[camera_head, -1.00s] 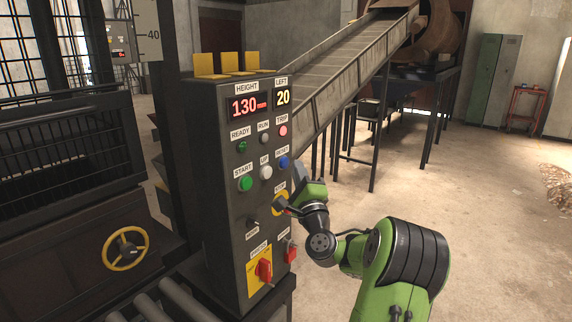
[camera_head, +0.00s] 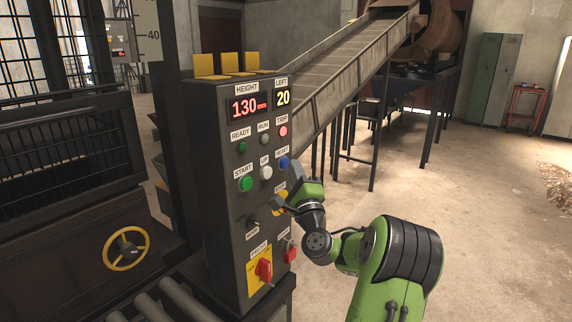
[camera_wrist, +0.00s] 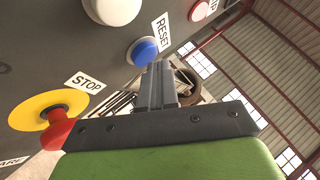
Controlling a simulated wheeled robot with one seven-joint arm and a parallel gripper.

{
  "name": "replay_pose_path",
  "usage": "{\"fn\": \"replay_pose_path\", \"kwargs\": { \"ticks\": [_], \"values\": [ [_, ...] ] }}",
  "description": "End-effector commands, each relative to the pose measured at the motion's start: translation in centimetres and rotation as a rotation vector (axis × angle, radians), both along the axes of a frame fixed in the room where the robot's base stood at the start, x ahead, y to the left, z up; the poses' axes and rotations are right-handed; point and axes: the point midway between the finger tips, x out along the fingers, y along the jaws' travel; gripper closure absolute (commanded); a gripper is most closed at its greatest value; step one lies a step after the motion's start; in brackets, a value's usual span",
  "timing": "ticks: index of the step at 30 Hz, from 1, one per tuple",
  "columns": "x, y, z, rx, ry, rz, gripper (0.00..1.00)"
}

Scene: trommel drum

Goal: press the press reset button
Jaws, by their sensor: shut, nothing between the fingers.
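The press reset button is the blue button labelled RESET (camera_wrist: 143,51) on the dark control panel; it also shows in the head view (camera_head: 284,163). My gripper (camera_wrist: 160,68) is shut and empty. Its fingertips appear just below and right of the blue button in the wrist view, close to it; I cannot tell whether they touch. In the head view my gripper (camera_head: 299,171) is at the panel's right edge, just below and right of the blue button.
A red stop button (camera_wrist: 58,128) on a yellow ring sits left of my gripper in the wrist view. A white button (camera_head: 265,173) and green start button (camera_head: 245,184) are beside the blue one. The red TRIP lamp (camera_head: 283,131) is lit. Open floor lies right.

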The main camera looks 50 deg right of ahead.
Motion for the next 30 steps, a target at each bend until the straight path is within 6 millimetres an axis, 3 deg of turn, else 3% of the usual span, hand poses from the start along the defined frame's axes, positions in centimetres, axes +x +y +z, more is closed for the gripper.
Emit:
{"fn": "replay_pose_path", "kwargs": {
  "ticks": [30],
  "values": [
    [0.66,0.08,0.0,-0.001,0.0,0.001,1.0]
  ]
}}
